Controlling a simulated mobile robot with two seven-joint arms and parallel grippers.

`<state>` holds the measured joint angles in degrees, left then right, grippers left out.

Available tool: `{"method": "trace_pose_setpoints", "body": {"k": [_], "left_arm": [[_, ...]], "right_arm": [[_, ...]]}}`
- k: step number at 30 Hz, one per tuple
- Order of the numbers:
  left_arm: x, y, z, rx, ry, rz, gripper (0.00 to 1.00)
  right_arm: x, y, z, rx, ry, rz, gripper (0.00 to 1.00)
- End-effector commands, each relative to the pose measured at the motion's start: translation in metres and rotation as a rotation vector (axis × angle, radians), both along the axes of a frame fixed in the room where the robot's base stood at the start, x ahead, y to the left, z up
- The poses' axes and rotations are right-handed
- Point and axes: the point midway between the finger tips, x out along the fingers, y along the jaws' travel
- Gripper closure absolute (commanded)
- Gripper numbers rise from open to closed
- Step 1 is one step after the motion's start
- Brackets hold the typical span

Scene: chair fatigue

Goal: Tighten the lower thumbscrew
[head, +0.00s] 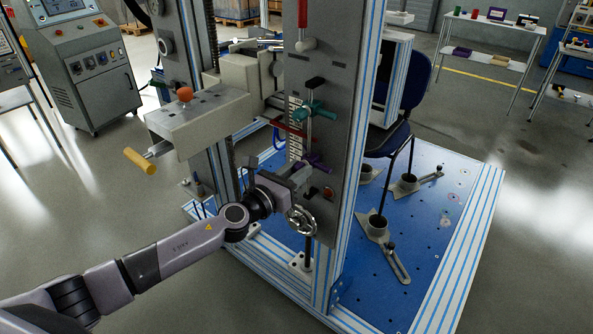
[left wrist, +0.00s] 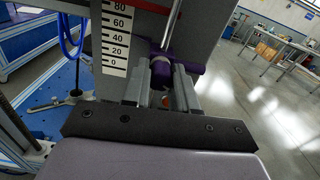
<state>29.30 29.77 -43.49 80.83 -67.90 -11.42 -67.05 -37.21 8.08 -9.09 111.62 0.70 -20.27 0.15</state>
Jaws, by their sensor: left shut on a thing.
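The purple thumbscrew (head: 318,163) sits low on the grey upright panel of the test rig, below a teal thumbscrew (head: 313,110). My left gripper (head: 303,174) reaches it from the left and is shut on it. In the left wrist view the purple thumbscrew (left wrist: 161,72) shows between the two grey fingers (left wrist: 163,88). The fingers hide part of it. My right gripper is in neither view.
A white scale (left wrist: 115,38) runs down the panel beside the thumbscrew. A metal handwheel (head: 301,221) is just below my left gripper. A grey block with an orange knob (head: 185,94) and a yellow handle (head: 139,160) juts out above my left arm.

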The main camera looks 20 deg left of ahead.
Motion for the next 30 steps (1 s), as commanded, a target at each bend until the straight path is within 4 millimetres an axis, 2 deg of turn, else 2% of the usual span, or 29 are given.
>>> {"method": "trace_pose_setpoints", "body": {"k": [15,16,18,30], "left_arm": [[0.0000,0.0002,-0.0001,0.022,-0.008,0.000,1.00],[0.0000,0.0002,-0.0001,0.021,-0.008,0.000,0.70],[0.0000,0.0002,-0.0002,0.021,-0.008,0.000,0.47],[-0.0050,0.0026,-0.0007,0.020,-0.005,0.001,0.47]], "right_arm": [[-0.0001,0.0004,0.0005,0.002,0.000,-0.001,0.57],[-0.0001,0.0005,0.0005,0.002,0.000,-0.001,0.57],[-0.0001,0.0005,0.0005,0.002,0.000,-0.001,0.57],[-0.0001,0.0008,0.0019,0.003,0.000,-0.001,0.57]]}}
